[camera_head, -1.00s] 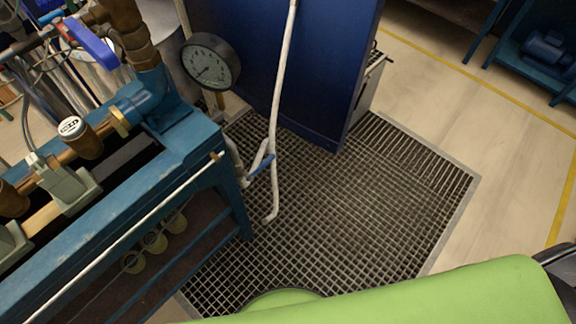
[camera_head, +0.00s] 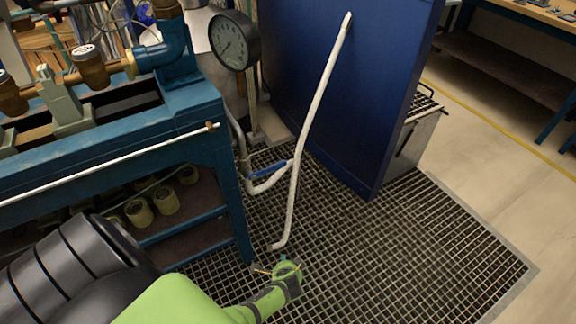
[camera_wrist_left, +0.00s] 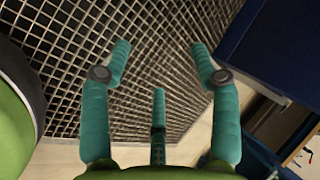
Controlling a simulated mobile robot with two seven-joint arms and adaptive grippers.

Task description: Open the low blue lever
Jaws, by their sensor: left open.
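The low blue lever (camera_head: 267,170) sits on a white pipe (camera_head: 272,184) just right of the blue bench, above the floor grating. It lies slanted along the pipe, rising a little to the right. My left gripper (camera_head: 283,266) is below the lever in the head view, apart from it, near the pipe's lower end. In the left wrist view the teal fingers of my left gripper (camera_wrist_left: 160,47) are spread, with nothing between them but grating beyond. The lever does not show in that view. My right gripper is not in view.
The blue bench (camera_head: 190,122) with brass fittings stands at left. A round gauge (camera_head: 235,41) is above the lever. A tall white pipe (camera_head: 318,105) rises before a blue panel (camera_head: 375,80). The grating (camera_head: 420,240) at right is clear.

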